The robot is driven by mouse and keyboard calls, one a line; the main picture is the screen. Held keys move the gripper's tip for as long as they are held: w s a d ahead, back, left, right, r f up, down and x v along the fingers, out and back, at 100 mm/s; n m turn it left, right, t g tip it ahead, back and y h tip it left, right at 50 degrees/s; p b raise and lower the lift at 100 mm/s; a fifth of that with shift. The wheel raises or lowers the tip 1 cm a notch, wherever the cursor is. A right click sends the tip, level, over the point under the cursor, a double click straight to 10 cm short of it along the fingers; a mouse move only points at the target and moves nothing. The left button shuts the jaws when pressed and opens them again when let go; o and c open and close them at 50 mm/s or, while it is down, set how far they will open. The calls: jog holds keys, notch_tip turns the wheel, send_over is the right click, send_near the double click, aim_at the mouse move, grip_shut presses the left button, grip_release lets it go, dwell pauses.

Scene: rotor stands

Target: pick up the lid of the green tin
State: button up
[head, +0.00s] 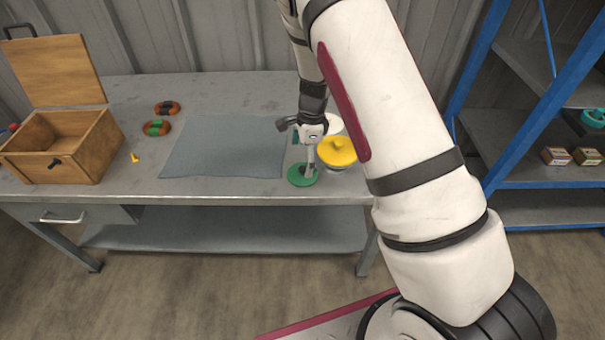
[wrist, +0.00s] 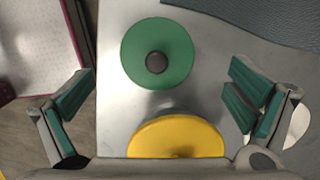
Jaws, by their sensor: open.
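The green lid (wrist: 178,50) is a round disc with a dark knob (wrist: 156,62) at its centre. In the head view the green lid (head: 298,181) is near the table's front edge, partly behind my gripper. I cannot tell how much tin is under it. My gripper (head: 311,168) points down over it. In the wrist view my gripper (wrist: 160,78) is open and empty, its fingers wide apart on either side. The lid lies between and a little beyond the fingertips, apart from both.
A yellow lid (head: 338,149) is close beside the green one, with a white round thing (head: 334,124) behind it. A grey-blue mat (head: 222,148) lies left. Farther left are two ring-shaped things (head: 158,128), a small yellow piece (head: 135,157) and an open wooden box (head: 85,150).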

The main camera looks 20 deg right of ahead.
aim_at(303, 168)
jog(key=f, duration=0.4)
jog(key=shift+s+a+f, duration=0.1)
jog(key=shift+a+f, duration=0.1)
